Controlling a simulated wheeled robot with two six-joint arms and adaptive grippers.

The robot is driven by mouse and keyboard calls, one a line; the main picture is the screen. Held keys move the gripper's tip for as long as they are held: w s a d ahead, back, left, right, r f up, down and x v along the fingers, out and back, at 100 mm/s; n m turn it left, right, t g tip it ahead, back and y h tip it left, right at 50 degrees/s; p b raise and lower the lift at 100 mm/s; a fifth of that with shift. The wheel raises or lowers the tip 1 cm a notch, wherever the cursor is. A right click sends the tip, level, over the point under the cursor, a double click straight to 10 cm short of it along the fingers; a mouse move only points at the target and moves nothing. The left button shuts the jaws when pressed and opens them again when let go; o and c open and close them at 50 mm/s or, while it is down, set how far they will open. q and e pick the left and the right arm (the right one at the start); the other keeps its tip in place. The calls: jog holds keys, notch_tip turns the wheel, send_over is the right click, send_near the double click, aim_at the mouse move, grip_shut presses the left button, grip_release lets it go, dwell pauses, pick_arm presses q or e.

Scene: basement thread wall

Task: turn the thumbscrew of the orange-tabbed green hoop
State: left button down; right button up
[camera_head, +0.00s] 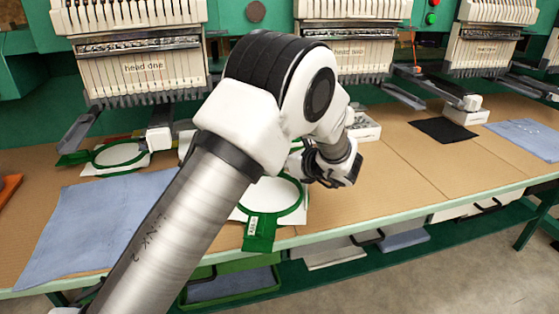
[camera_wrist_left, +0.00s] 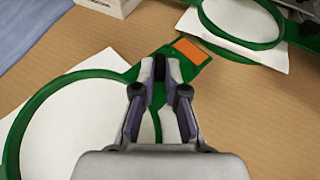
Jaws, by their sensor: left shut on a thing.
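In the left wrist view, a large green hoop (camera_wrist_left: 20,122) with white fabric lies on the tan table at the left. Its green clamp end carries an orange tab (camera_wrist_left: 188,51). My left gripper (camera_wrist_left: 160,72) is shut at this end, beside the orange tab; the thumbscrew is hidden between the fingertips. In the head view my left gripper (camera_head: 338,172) is low over the table, its tips partly hidden by the wrist. A green hoop (camera_head: 302,202) with white fabric lies beside it, partly covered by my arm; no orange tab shows there. My right gripper is not in view.
Another green hoop (camera_wrist_left: 275,42) lies near the clamp end. A further hoop (camera_head: 120,167) lies under the left machine head (camera_head: 139,72). Machine heads line the back. A blue cloth (camera_head: 85,225) covers the left table; a black cloth (camera_head: 443,130) lies right. Bare table is between.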

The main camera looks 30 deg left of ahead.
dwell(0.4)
pick_arm(q)
jog(key=c, duration=1.2)
grip_release()
jog(key=v, duration=0.7)
jog(key=shift+s+d+r, duration=0.15)
jog(key=shift+d, duration=0.2)
jog(key=shift+a, duration=0.1)
